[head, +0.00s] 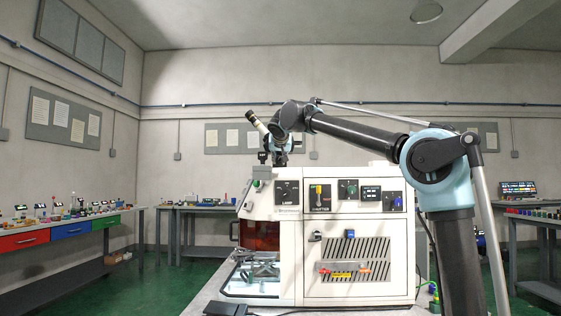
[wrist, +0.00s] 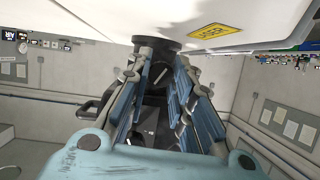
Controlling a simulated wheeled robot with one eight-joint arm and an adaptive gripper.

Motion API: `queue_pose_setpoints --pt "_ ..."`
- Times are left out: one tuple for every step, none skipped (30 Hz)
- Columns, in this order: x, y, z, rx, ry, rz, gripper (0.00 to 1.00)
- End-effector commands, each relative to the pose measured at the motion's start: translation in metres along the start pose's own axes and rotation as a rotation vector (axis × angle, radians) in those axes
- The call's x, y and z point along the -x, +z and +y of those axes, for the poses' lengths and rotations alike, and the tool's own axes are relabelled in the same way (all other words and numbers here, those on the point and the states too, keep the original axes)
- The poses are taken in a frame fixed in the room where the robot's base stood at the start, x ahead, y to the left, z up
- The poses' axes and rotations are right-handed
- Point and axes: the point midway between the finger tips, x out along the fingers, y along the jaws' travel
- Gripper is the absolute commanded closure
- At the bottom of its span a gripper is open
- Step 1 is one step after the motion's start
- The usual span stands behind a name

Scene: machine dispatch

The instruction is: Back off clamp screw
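The clamp screw cannot be made out with certainty. In the wrist view a dark fitting (wrist: 158,46) sits under the white machine housing, with a light bar-like piece below it, and it may be part of the clamp. My gripper (wrist: 160,85) has its two blue-grey fingers spread on either side of this dark area, with a gap between them. I cannot tell whether either finger touches it. In the head view my gripper (head: 279,156) is small and partly hidden behind the machine's upper left edge.
The white machine (head: 355,262) stands on a bench, with knobs and switches across its upper front. An amber window (head: 262,236) and a lit bay are at its left. A yellow label (wrist: 214,32) is on the housing near my gripper. Side benches line the walls.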

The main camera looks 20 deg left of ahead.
Motion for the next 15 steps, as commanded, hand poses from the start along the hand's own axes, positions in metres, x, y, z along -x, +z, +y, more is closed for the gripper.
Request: queue_pose_setpoints --pt "-0.0001 0.0001 0.0008 0.000 0.002 0.000 1.00" --pt "0.0000 0.0001 0.0008 0.000 0.002 -0.001 1.00" --pt "0.0000 0.0001 0.0009 0.000 0.002 -0.001 1.00" --pt "0.0000 0.0001 0.0009 0.000 0.002 -0.001 1.00" --pt "0.0000 0.0001 0.0009 0.001 0.003 -0.001 1.00" --pt "0.0000 0.0001 0.0009 0.004 0.004 -0.001 1.00" --pt "0.0000 0.0000 0.0007 0.007 0.005 -0.001 1.00" --pt "0.0000 0.0000 0.0006 0.012 0.007 -0.001 1.00" --pt "0.0000 -0.0001 0.0004 0.020 0.010 -0.001 1.00" --pt "0.0000 -0.0001 0.0002 0.028 0.013 -0.002 1.00" --pt "0.0001 -0.0002 0.0000 0.037 0.017 -0.003 1.00" --pt "0.0000 -0.0001 -0.0001 0.053 0.024 -0.004 1.00" --pt "0.0000 -0.0001 -0.0003 0.066 0.030 -0.005 1.00" --pt "-0.0001 -0.0002 -0.0006 0.080 0.036 -0.006 1.00" --pt "-0.0002 -0.0003 -0.0009 0.103 0.045 -0.007 1.00"
